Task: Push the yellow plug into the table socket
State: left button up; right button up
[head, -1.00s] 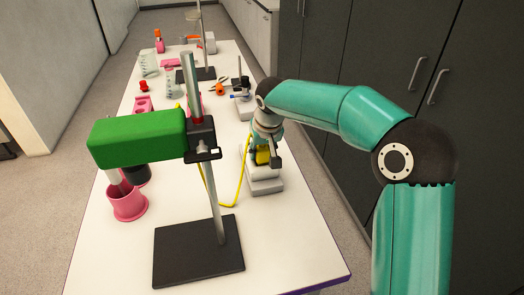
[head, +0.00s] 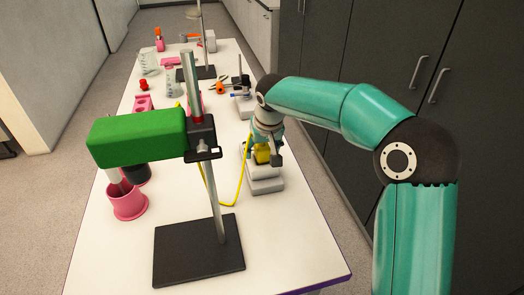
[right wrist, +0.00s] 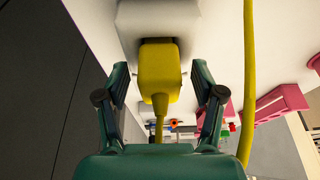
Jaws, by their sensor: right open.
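The yellow plug (head: 262,154) is at the pale grey table socket (head: 265,186), on the right part of the white table. In the right wrist view the plug (right wrist: 159,70) stands between my right gripper's fingers, its head against the pale socket block (right wrist: 158,20). I cannot tell how deep it sits. My right gripper (head: 267,158) is open, with gaps between its fingers (right wrist: 160,80) and the plug on both sides. A yellow cord (right wrist: 249,80) runs from the plug. My left gripper is not in view.
A stand with a black base (head: 198,250) and a green stirrer head (head: 137,138) is at the front left, over a pink beaker (head: 127,200). The cord passes behind its rod. Glassware and other stands are farther back. The front right of the table (head: 285,240) is clear.

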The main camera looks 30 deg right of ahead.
jog(key=v, duration=1.1)
